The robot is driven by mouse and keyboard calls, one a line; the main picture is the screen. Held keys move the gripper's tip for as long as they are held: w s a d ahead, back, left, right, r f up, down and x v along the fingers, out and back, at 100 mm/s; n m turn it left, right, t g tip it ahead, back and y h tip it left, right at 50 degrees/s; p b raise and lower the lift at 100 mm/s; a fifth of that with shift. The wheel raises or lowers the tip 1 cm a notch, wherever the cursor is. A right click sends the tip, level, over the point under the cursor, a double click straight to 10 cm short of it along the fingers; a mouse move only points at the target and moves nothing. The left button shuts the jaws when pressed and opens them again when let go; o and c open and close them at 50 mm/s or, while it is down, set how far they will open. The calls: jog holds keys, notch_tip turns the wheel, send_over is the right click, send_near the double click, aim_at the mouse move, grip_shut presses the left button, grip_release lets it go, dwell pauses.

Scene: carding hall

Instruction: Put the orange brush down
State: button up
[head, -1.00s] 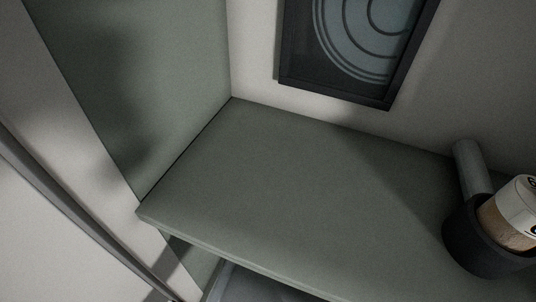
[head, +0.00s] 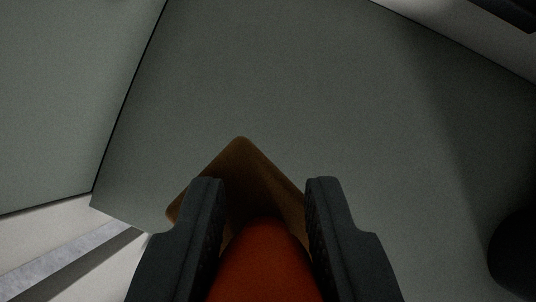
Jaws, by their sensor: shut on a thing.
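The orange brush (head: 262,265) is between the two dark fingers of my gripper (head: 264,205), which is shut on it. Its rounded orange part is at the bottom centre, and a brown, flat-looking part with a corner (head: 240,160) points up the picture beyond the fingers. The brush is over the grey-green shelf (head: 300,90), near its left front corner. I cannot tell whether the brush touches the shelf.
A grey-green side panel (head: 70,90) rises along the shelf's left edge. A dark round object (head: 515,250), cut off by the frame, stands at the right. The shelf beyond the brush is clear. A dark frame edge (head: 508,12) shows at the top right.

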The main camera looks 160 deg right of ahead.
aim_at(266, 198)
jog(key=shift+f, duration=3.9)
jog(key=shift+f, duration=0.1)
jog(key=o, duration=0.9)
jog(key=v, duration=1.2)
jog(key=shift+s, duration=0.1)
